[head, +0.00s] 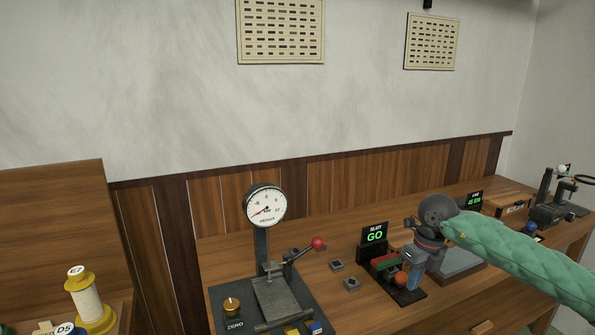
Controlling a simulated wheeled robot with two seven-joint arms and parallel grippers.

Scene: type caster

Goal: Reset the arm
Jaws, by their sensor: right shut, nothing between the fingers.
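My right arm, in a green quilted sleeve, comes in from the right edge in the head view. Its dark round wrist is over the bench, and my right gripper (412,270) points down beside the small gauge with the green "GO" display (375,235). The gripper is shut with nothing visible in it. Whether it touches the gauge is hard to tell. An orange ball knob (401,278) shows just left of the fingers. My left gripper and arm are out of view.
A dial press (265,205) with a red-knobbed lever (318,243) stands at the centre front. Two small dark blocks (352,284) lie right of it. A grey plate (460,264) lies behind my wrist. A spool (87,298) stands at far left, a ring stand (546,190) at far right.

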